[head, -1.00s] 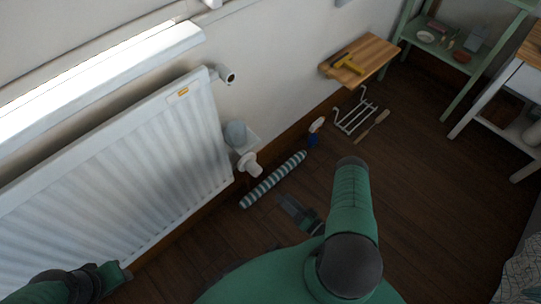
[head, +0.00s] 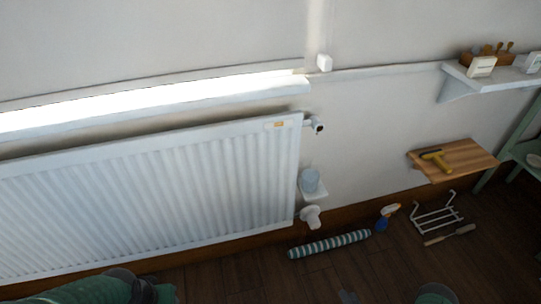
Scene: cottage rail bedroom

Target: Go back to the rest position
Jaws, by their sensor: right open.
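My right gripper (head: 348,297) shows only as a small grey tip at the bottom edge, over the dark floor. It is open, and I see nothing held in it. A green rounded part of my right arm shows to its right at the bottom edge. My left arm, green with a dark joint, lies along the bottom left in front of the radiator's lower edge. The left gripper's fingers do not show.
A white radiator (head: 150,205) fills the left wall. A striped roll (head: 330,244), a spray bottle (head: 387,217), a white wire rack (head: 437,218) and a wooden-handled tool (head: 450,235) lie or stand near the wall. A wooden shelf (head: 470,160) holds a yellow-handled tool (head: 436,160). A white shelf (head: 480,78) is higher up.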

